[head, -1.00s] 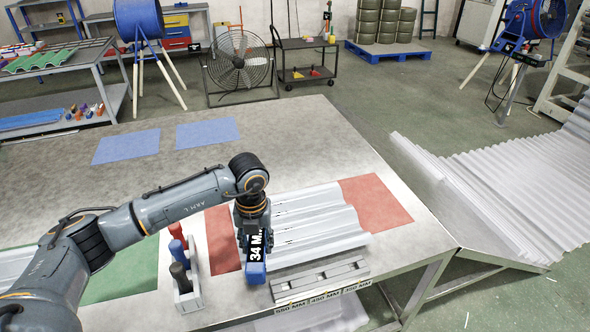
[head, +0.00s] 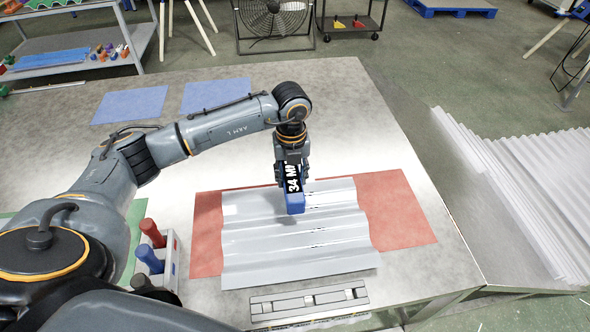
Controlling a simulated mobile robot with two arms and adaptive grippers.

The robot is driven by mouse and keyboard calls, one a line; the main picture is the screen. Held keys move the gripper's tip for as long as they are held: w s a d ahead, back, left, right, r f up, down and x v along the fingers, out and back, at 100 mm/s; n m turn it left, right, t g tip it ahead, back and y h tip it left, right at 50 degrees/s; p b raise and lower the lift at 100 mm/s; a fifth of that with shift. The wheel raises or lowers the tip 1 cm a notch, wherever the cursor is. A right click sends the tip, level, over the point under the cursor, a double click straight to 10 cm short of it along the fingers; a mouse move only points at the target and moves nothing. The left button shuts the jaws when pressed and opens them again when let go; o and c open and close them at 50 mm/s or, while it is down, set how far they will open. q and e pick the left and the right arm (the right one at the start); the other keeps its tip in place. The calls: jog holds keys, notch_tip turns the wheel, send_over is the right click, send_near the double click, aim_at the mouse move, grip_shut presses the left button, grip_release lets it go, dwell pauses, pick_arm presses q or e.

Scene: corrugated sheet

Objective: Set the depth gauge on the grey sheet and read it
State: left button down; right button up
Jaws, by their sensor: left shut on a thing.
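The grey corrugated sheet (head: 335,244) lies on a red mat (head: 403,207) on the metal table. My left gripper (head: 291,180) points down over the sheet's upper middle. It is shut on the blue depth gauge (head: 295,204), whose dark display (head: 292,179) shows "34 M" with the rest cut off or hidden. The gauge's lower end is at or just above the sheet; I cannot tell whether it touches. My right gripper is not in view.
A rack (head: 165,260) with red and blue handled tools stands left of the red mat. A slotted metal bar (head: 309,300) lies at the front edge. Blue mats (head: 131,105) lie at the back left. More corrugated sheets (head: 535,180) lie to the right.

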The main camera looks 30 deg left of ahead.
pick_arm(q)
jog(key=shift+w+f, duration=0.15)
jog(key=shift+f, duration=0.05)
jog(key=shift+f+b, duration=1.15)
jog(key=shift+f, duration=0.1)
notch_tip(320, 180, down, 5)
jog(key=b, duration=0.4)
jog(key=shift+f, duration=0.4)
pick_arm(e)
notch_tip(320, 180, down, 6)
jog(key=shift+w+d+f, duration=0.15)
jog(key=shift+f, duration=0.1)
